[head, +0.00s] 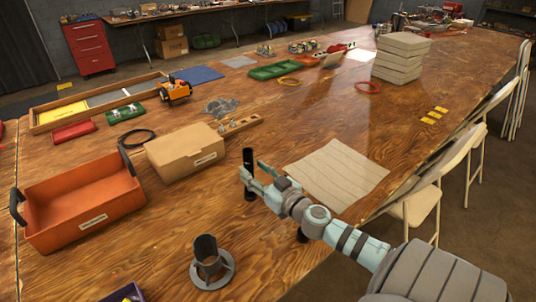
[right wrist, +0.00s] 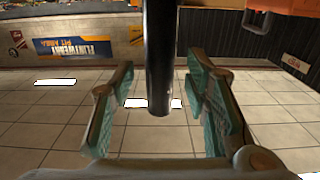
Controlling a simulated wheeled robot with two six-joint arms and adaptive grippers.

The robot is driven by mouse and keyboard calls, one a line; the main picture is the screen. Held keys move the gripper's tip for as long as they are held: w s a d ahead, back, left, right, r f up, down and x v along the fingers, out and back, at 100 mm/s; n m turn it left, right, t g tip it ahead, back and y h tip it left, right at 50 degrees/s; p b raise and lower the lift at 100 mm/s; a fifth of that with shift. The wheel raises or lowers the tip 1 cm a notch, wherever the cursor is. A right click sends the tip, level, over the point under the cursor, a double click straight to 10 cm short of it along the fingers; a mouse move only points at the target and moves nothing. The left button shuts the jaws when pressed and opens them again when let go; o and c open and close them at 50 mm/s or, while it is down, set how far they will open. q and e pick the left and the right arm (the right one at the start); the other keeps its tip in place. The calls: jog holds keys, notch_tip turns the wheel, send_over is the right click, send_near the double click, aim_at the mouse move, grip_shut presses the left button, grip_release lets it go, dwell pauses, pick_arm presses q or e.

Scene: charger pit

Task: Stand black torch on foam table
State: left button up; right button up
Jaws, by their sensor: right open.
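The black torch (head: 248,158) stands upright on the wooden table, partly hidden by my right gripper. My right gripper (head: 254,178) is open, with its fingers to either side of the torch. In the right wrist view the dark torch (right wrist: 158,70) reaches down from the top between the two spread green finger pads, with gaps on both sides. A flat beige foam-like pad (head: 337,174) lies on the table right of the gripper. A stack of grey foam-like blocks (head: 401,57) stands farther back. My left gripper is not in view.
An orange bin (head: 82,203) and a cardboard box (head: 185,152) stand to the left. A black cup on a grey round base (head: 211,264) is at the front. Folding chairs (head: 425,195) line the right edge.

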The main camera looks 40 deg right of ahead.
pick_arm(q)
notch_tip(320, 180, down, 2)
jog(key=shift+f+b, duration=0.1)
jog(key=shift+b, duration=0.3)
pick_arm(e)
jog(key=s, duration=0.8)
jog(key=shift+s+a, duration=0.25)
jog(key=shift+s, duration=0.15)
